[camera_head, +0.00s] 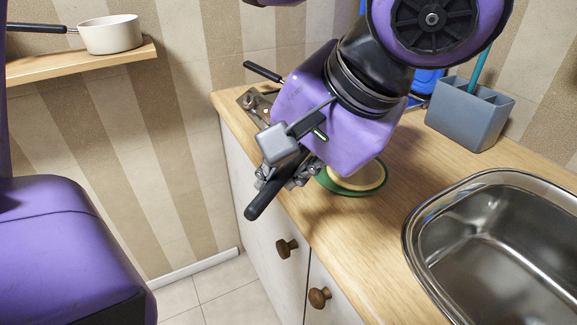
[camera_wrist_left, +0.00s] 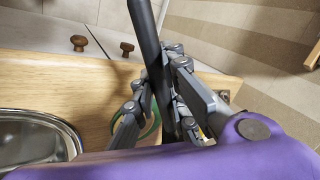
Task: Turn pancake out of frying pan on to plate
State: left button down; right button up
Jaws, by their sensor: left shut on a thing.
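My left gripper (camera_head: 287,177) is shut on a black handle (camera_head: 262,200), which looks like the frying pan's handle and sticks out past the counter's front edge. In the left wrist view the handle (camera_wrist_left: 150,45) runs between the fingers of the gripper (camera_wrist_left: 158,105). The pan's body is hidden behind the gripper and wrist. A green-rimmed plate (camera_head: 345,191) lies on the counter just beyond the gripper. A pale tan round (camera_head: 368,178) shows inside its rim, partly covered by the wrist; I cannot tell whether it is the pancake. My right gripper is out of view.
A steel sink (camera_head: 490,240) is set in the wooden counter (camera_head: 350,240) at right. A grey holder (camera_head: 468,113) stands at the back. The hob (camera_head: 256,103) and another black handle (camera_head: 262,71) are behind my arm. A white saucepan (camera_head: 110,34) sits on a wall shelf.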

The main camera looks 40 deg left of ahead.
pick_arm(q)
notch_tip(320, 180, up, 4)
jog(key=p, duration=0.3)
jog(key=shift+r, duration=0.25)
jog(key=shift+r+p, duration=1.25)
jog(key=shift+r, duration=0.7)
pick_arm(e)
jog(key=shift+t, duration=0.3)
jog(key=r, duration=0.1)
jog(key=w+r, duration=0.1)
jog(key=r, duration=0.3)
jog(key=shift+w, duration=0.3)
